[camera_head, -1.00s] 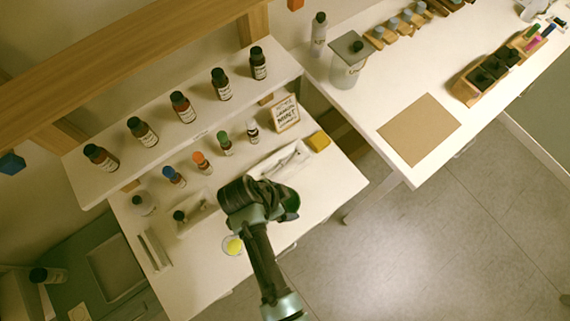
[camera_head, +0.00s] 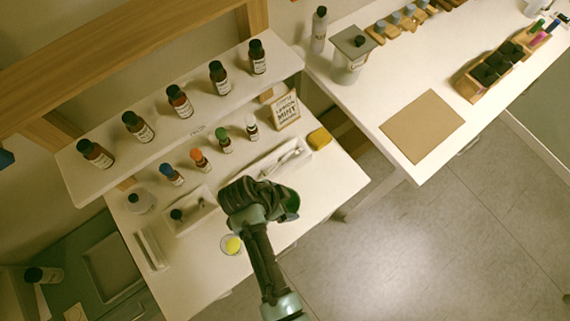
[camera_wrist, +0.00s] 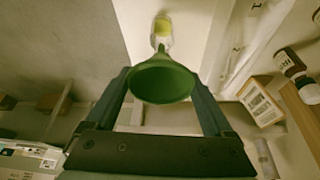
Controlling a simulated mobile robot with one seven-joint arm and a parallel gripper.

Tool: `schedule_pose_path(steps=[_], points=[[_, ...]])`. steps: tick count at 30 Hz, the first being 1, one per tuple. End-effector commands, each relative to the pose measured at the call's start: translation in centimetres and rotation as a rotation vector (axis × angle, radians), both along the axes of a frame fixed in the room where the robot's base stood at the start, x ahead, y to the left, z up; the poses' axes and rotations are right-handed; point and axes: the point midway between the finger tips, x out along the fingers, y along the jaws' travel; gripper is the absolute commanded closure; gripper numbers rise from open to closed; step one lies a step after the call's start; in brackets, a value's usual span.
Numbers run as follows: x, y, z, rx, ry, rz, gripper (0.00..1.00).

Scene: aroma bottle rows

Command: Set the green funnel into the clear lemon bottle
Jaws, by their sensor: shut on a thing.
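The green funnel (camera_wrist: 162,82) is held between the two fingers of my gripper (camera_wrist: 162,74) in the wrist view, its wide mouth facing the camera. In the head view only a green edge of the funnel (camera_head: 292,203) shows beside my gripper (camera_head: 284,206). The clear lemon bottle (camera_wrist: 162,27), with yellow in it, stands beyond the funnel's narrow end in the wrist view. The funnel partly covers it, and I cannot tell whether they touch. In the head view the lemon bottle (camera_head: 232,245) is near the table's front edge, left of my arm and apart from the gripper.
Brown bottles (camera_head: 181,102) line the raised shelf (camera_head: 196,130). Small bottles with coloured caps (camera_head: 223,140) stand below it. A second table (camera_head: 385,92) is at the right.

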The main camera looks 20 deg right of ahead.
Motion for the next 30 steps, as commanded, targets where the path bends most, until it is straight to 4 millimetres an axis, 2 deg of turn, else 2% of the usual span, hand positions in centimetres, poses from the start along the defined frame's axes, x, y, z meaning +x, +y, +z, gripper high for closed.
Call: schedule_pose_path(steps=[17,18,19,20,30], points=[[0.0,0.0,-1.5,0.0,0.0,0.0,0.66],[0.0,0.0,-1.5,0.0,0.0,-0.001,0.1],[0.0,0.0,-1.4,0.0,0.0,-0.001,0.04],[0.0,0.0,-1.4,0.0,0.0,-0.001,0.0],[0.0,0.2,-1.0,0.0,-0.002,0.001,0.0]])
